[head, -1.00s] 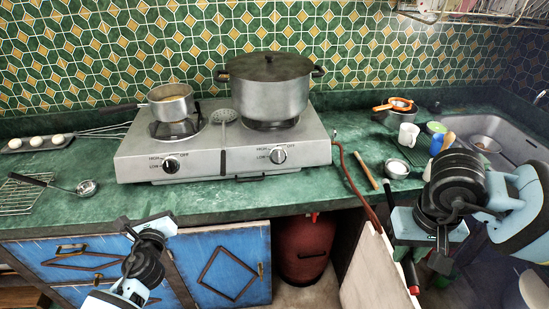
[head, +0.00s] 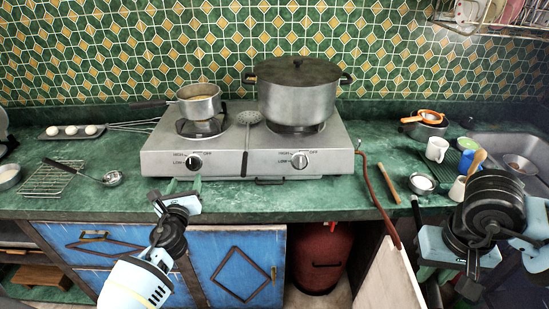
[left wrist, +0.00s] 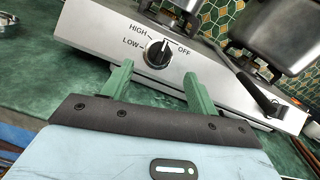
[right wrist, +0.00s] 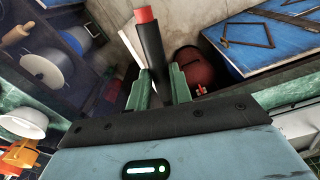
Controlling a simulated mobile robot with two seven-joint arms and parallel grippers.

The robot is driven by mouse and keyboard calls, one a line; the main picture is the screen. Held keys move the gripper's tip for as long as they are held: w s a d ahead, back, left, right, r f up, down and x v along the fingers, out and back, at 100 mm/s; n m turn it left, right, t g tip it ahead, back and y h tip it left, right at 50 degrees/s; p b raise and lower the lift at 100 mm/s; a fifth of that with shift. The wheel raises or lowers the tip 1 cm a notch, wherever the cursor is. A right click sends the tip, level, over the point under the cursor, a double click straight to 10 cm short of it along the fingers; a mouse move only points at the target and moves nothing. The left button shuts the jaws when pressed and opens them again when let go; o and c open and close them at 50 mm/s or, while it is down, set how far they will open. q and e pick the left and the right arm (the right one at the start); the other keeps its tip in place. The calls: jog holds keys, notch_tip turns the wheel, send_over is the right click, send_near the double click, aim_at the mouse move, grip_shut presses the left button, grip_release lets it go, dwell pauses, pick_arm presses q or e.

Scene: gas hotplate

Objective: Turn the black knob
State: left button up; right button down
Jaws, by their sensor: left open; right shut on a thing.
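The steel gas hotplate (head: 245,168) has two black knobs on its front, a left knob (head: 194,163) and a right knob (head: 300,160). In the left wrist view one black knob (left wrist: 158,53) has its pale pointer mark near upright, between HIGH and OFF. My left gripper (head: 177,190) is open and empty, just in front of and below the left knob, apart from it. In the left wrist view its green fingers (left wrist: 158,85) spread either side below the knob. My right gripper (right wrist: 160,85) is shut on a black stick with a red tip (right wrist: 150,42), at the right, off the counter.
A small pan (head: 200,103) and a large lidded pot (head: 298,95) stand on the hotplate. A ladle (head: 112,178) and wire rack (head: 52,180) lie to the left. Cups, a strainer and a sink (head: 520,150) are at the right. A red gas cylinder (head: 322,255) stands below.

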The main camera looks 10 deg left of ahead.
aim_at(190, 167)
pick_arm(q)
jog(key=x, duration=0.3)
jog(key=b+x, duration=0.1)
jog(key=x, duration=0.2)
jog(key=shift+w+f, duration=0.2)
jog(key=shift+f, duration=0.05)
pick_arm(e)
notch_tip(190, 167, down, 3)
jog(key=shift+s+r, duration=0.1)
pick_arm(q)
jog(key=shift+x, duration=0.8)
pick_arm(e)
jog(key=shift+f+g, duration=0.3)
jog(key=shift+f, duration=0.05)
pick_arm(q)
jog(key=shift+r, duration=0.15)
jog(key=c, duration=1)
